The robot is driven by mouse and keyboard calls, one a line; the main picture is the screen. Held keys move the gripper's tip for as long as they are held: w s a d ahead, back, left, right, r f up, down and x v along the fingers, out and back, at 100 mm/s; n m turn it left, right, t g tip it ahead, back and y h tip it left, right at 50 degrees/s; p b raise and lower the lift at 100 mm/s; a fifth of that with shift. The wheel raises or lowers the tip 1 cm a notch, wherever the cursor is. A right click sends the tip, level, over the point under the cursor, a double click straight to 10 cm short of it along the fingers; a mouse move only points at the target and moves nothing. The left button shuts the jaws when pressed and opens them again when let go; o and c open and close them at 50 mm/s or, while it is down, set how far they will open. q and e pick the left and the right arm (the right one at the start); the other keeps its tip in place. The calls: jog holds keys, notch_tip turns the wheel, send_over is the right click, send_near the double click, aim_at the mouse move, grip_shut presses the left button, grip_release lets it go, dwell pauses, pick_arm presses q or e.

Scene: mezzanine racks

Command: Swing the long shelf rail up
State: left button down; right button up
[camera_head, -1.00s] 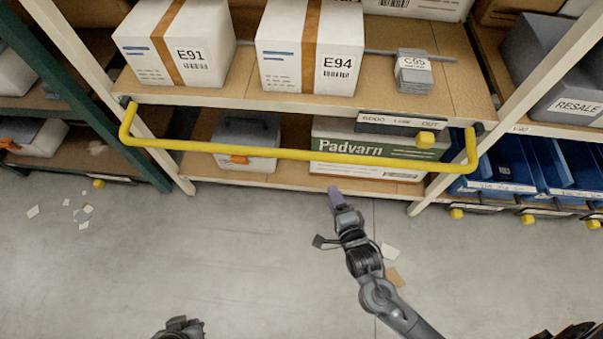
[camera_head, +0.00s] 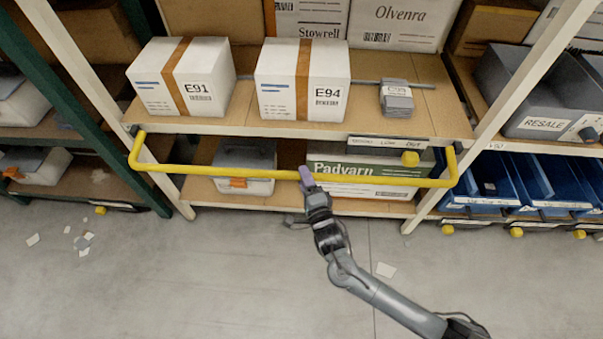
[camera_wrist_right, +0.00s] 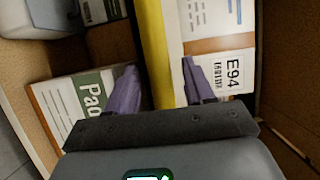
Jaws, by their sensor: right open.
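The long yellow shelf rail (camera_head: 390,180) hangs low across the front of the lower bay, its bent ends meeting the shelf edge at both uprights. My right gripper (camera_head: 306,176), with purple fingers, is at the rail near its middle. In the right wrist view the rail (camera_wrist_right: 152,45) runs between the two spread fingers of the gripper (camera_wrist_right: 160,86), which are not closed on it. Whether either finger touches the rail I cannot tell. My left gripper is not in view.
Boxes E91 (camera_head: 182,80) and E94 (camera_head: 303,82) and a small grey pack (camera_head: 397,103) stand on the shelf above. A grey bin (camera_head: 245,163) and the Padvarn box (camera_head: 365,167) sit behind the rail. Blue bins (camera_head: 540,180) are at right. The floor in front is mostly clear.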

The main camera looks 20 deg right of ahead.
jog(key=shift+w+d+b, duration=0.15)
jog(key=shift+w+b, duration=0.2)
jog(key=shift+w, duration=1.25)
grip_shut()
